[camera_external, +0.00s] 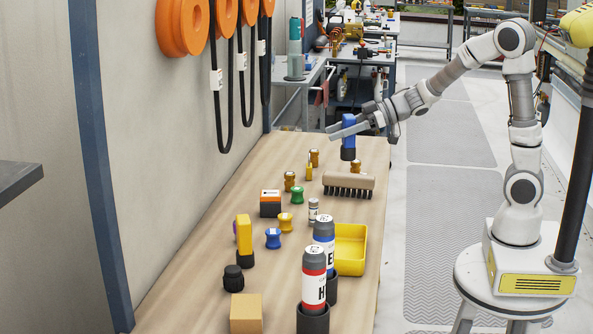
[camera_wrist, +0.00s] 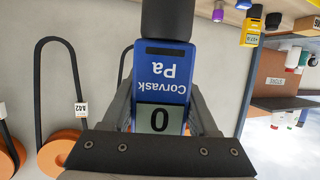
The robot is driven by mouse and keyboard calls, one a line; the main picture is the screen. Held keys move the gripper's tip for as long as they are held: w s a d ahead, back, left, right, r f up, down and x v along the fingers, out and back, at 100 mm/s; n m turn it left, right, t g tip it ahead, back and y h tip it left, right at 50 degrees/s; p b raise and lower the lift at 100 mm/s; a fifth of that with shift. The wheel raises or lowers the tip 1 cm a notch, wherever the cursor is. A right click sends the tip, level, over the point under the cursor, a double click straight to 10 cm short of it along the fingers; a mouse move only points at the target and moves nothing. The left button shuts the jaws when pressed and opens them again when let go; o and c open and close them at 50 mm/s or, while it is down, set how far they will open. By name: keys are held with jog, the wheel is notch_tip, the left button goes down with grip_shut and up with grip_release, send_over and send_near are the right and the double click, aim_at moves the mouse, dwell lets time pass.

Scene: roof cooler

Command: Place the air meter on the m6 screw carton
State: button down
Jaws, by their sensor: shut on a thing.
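My gripper (camera_external: 350,125) is shut on the blue air meter (camera_external: 348,136) and holds it above the far part of the workbench. In the wrist view the air meter (camera_wrist: 165,75) shows upside down between my two fingers, with "Corvask Pa" and a "0" on its display, and a dark end at the top. A plain cardboard carton (camera_external: 246,314) stands at the near end of the bench; a carton also shows in the wrist view (camera_wrist: 308,24). A small orange and black box (camera_external: 270,204) stands mid-bench. I cannot read which one is the m6 screw carton.
A brush (camera_external: 348,184) lies near the held meter. A yellow meter (camera_external: 244,236), a black knob (camera_external: 233,278), two labelled cylinders (camera_external: 314,276) (camera_external: 325,240), a yellow bin (camera_external: 351,248) and several small coloured spools crowd the bench (camera_external: 190,292). A wall borders it on the left.

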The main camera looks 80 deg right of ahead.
jog(key=w+a+r+n+g+y+p, duration=0.2)
jog(key=w+a+n+y, duration=0.15)
jog(key=w+a, duration=0.7)
jog(key=n+g+y+p, duration=0.2)
jog(key=n+g+y, duration=0.4)
jog(key=n, duration=0.1)
send_over(237, 313)
notch_tip(237, 313, down, 7)
jog(key=shift+f+b, duration=0.3)
jog(key=shift+f, duration=1.75)
jog(key=shift+h, duration=0.25)
jog(key=shift+f, duration=0.2)
jog(key=shift+c, duration=0.8)
grip_release()
